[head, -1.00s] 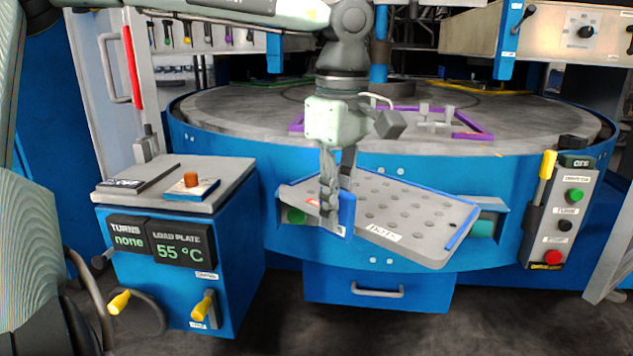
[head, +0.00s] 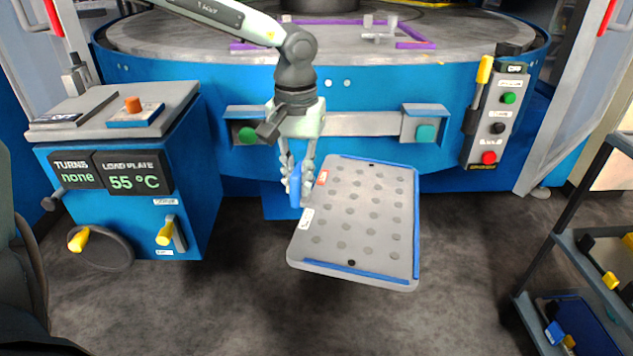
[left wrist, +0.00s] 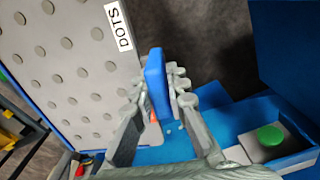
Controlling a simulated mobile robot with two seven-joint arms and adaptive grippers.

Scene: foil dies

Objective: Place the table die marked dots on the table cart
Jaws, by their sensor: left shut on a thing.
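The table die marked dots (head: 345,225) is a light grey plate with rows of round dots and blue edge strips. My left gripper (head: 296,178) is shut on the blue handle at the die's left side and holds the die in the air, tilted toward the head camera. In the left wrist view the die (left wrist: 70,70) shows its DOTS label, and my left gripper (left wrist: 160,90) closes around the blue handle. A grey and blue shelved rack (head: 590,265), which may be the table cart, is partly in view at the right. My right gripper is not in view.
The blue round machine (head: 360,85) stands behind the die, with an empty holder (head: 365,124) on its front. A control box (head: 497,115) hangs at its right. A blue cabinet (head: 190,165) stands at the left. The dark floor (head: 460,270) between die and rack is clear.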

